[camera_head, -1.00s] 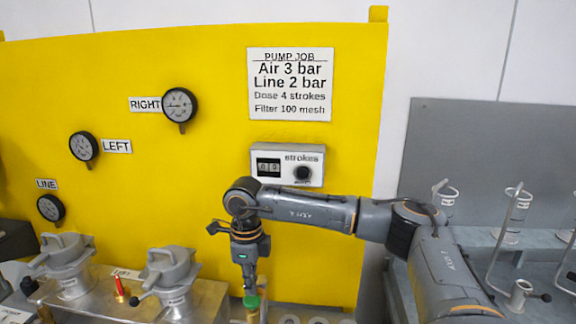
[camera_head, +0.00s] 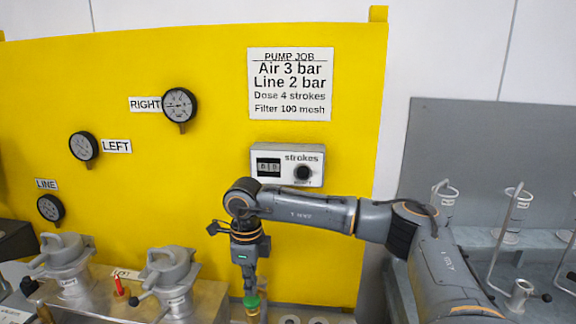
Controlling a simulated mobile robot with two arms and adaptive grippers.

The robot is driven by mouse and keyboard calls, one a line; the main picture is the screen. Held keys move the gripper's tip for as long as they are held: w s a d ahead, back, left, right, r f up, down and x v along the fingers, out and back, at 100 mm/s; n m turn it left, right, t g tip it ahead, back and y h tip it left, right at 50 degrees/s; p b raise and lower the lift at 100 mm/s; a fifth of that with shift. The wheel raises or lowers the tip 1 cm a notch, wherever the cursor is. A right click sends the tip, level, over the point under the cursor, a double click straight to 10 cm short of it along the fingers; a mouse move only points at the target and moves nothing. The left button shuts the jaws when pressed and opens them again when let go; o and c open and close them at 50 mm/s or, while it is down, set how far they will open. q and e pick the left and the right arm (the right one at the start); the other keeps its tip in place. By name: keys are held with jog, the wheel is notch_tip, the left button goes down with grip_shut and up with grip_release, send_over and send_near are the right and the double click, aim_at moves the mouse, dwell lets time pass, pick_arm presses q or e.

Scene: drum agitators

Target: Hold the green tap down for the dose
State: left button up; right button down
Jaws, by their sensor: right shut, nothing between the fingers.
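The green tap (camera_head: 252,301) is at the bottom middle of the head view, in front of the yellow panel. My right gripper (camera_head: 250,290) points straight down with its fingers shut and its tips at the top of the green tap. Nothing shows between the fingers. The strokes counter (camera_head: 287,166), a grey box with a small display and a black knob, is on the panel above. Its digits are too small to read surely. My left gripper is not in view.
The yellow panel (camera_head: 215,90) carries the PUMP JOB sign (camera_head: 290,84) and gauges marked RIGHT (camera_head: 179,104), LEFT (camera_head: 84,146) and LINE (camera_head: 50,208). Grey lidded housings (camera_head: 171,270) and a red pin (camera_head: 118,286) stand left of the tap. Wire holders stand on the right bench.

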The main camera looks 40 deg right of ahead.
aim_at(252, 299)
jog(key=shift+f+b, duration=1)
jog(key=shift+f, duration=0.45)
jog(key=shift+s, duration=0.1)
dwell(6.5)
